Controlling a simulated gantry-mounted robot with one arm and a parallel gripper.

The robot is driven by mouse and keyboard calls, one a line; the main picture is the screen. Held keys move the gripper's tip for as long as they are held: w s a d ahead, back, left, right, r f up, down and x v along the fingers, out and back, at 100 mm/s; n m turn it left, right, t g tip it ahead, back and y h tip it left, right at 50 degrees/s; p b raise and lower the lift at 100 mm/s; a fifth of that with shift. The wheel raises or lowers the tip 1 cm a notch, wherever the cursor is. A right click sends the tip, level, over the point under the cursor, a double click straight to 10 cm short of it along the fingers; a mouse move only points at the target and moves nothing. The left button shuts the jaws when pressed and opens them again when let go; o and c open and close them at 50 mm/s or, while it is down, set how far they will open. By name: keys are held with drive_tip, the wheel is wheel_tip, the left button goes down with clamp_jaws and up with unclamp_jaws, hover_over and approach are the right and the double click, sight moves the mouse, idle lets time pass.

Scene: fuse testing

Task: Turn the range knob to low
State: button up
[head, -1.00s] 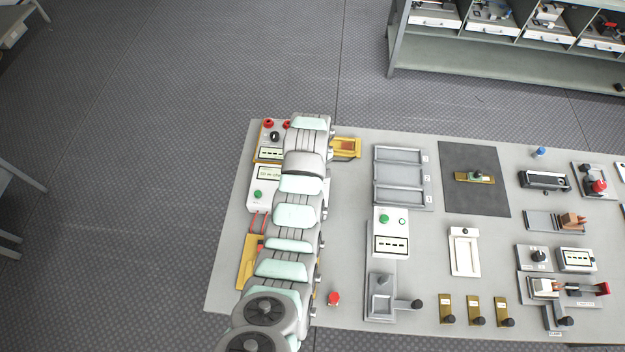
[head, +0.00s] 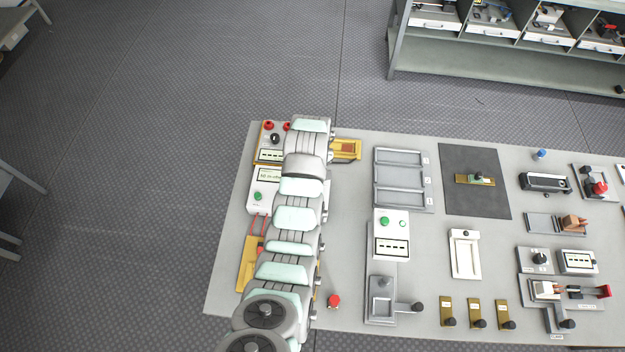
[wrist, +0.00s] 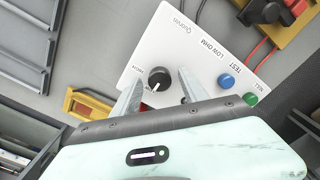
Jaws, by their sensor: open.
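The range knob (wrist: 159,76) is black and round with a white pointer mark, on the white low-ohm meter (wrist: 185,50) in the wrist view. The mark lies toward the knob's lower side in that view. A small label beside the knob on its left appears to read HIGH. My gripper (wrist: 160,84) is open, with one finger on each side of the knob; contact is unclear. In the head view, my arm hides the knob and gripper, and only the left part of the meter (head: 264,189), with its display, shows.
A blue button (wrist: 227,81) and a green button (wrist: 250,99) sit right of the knob. Red leads (wrist: 257,52) run from the meter. A yellow fixture (wrist: 88,106) lies close to the left finger. A grey tray (head: 402,178) stands right of my arm.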

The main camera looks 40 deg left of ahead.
drive_tip(key=shift+r, duration=0.1)
drive_tip(key=shift+r, duration=0.55)
wheel_tip(320, 180, up, 10)
drive_tip(key=p, duration=0.5)
drive_tip(key=shift+f, duration=0.15)
drive_tip(key=shift+f, duration=0.1)
